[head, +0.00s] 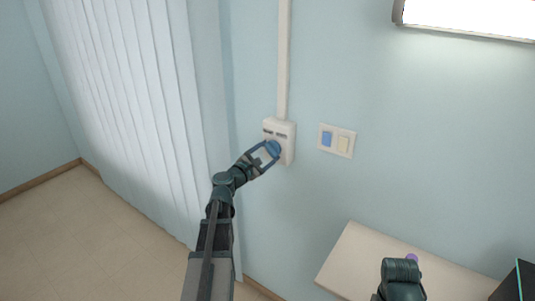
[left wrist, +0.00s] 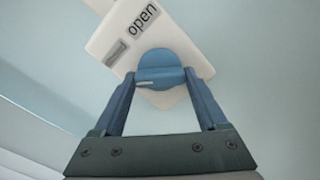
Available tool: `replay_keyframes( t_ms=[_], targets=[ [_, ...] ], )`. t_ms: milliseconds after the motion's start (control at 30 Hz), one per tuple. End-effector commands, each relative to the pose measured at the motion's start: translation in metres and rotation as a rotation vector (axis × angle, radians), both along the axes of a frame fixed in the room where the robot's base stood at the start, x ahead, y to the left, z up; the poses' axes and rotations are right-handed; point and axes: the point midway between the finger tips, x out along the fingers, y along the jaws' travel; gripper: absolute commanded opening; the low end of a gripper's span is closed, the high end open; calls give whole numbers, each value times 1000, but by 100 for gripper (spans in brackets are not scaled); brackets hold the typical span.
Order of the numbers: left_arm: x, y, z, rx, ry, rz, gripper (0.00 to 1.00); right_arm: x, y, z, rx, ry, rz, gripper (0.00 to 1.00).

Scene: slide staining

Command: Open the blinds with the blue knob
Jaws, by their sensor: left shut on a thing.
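The blue knob (head: 273,148) sits on a white control box (head: 287,128) on the wall. In the left wrist view the knob (left wrist: 160,69) is round with a pale pointer line, and the box (left wrist: 192,42) carries an "open" label (left wrist: 142,20) and a second, unreadable label. My left gripper (head: 268,151) is shut on the knob, one finger on each side; it also shows in the left wrist view (left wrist: 161,78). The white vertical blinds (head: 130,90) hang at the left with their slats closed. Part of my right arm shows at the bottom; its fingers are hidden.
A white conduit (head: 284,60) runs up from the box. A switch plate (head: 337,141) with a blue and a cream switch is to its right. A pale table (head: 350,255) with a small purple thing (head: 411,258) stands at lower right. A lit panel (head: 470,15) is at upper right.

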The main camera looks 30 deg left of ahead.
Motion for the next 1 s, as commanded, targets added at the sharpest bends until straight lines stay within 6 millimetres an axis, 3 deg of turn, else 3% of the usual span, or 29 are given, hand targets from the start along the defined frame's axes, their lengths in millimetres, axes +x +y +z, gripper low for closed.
replay_keyframes(
  t_ms=[1000],
  targets=[
    [-1, 0, 1, 957, -74, -2, 19, 0, 0, 1, 0, 0, 0, 50]
  ],
)
